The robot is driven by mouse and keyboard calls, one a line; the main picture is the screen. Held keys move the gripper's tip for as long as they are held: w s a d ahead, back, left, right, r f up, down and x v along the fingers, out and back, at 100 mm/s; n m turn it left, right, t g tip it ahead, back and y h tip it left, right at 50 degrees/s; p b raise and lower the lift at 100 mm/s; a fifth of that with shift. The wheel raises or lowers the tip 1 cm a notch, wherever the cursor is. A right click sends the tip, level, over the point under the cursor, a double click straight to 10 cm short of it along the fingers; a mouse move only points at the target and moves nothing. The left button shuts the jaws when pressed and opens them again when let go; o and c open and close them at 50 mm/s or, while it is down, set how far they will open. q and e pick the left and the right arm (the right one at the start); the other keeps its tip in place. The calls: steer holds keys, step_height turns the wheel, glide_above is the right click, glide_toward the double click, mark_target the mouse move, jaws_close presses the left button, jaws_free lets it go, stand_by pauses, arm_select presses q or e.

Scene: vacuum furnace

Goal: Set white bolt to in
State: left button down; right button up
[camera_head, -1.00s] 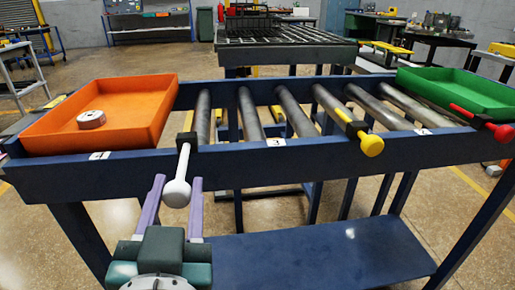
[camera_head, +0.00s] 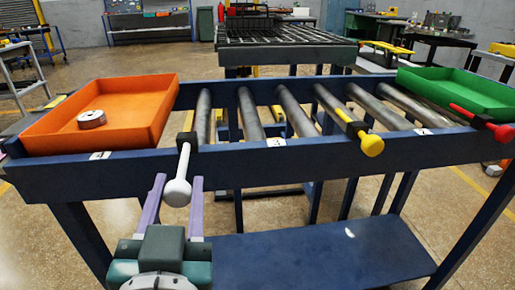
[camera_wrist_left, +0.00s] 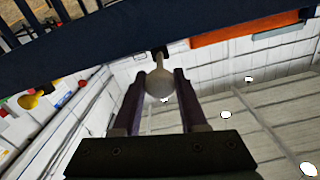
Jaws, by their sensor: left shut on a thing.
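The white bolt (camera_head: 178,191) sticks out from the front rail of the blue roller table, near the orange tray, with its round knob toward me. It also shows in the left wrist view (camera_wrist_left: 159,84), its knob between the two fingers. My left gripper (camera_head: 178,183) has its purple fingers on either side of the knob and is shut on it. The gripper shows in the left wrist view too (camera_wrist_left: 158,78). My right gripper is not in view.
The orange tray (camera_head: 60,143) holds a metal ring (camera_head: 92,119). A yellow bolt (camera_head: 371,145) and a red bolt (camera_head: 500,132) stand farther right on the rail. A green tray (camera_head: 470,84) sits at the right end. Bare rollers (camera_head: 252,115) lie between the trays.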

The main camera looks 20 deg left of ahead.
mark_target(184, 156)
arm_select(q)
steer(key=p+x, duration=0.1)
steer(key=x, duration=0.6)
steer(key=shift+f, duration=0.15)
steer(key=c, duration=0.9)
jaws_free()
steer(key=o, duration=0.3)
steer(key=shift+w+a, duration=0.1)
steer(key=shift+w, duration=0.05)
steer(key=shift+o, duration=0.8)
steer(key=p+v, duration=0.1)
steer(key=v, duration=0.9)
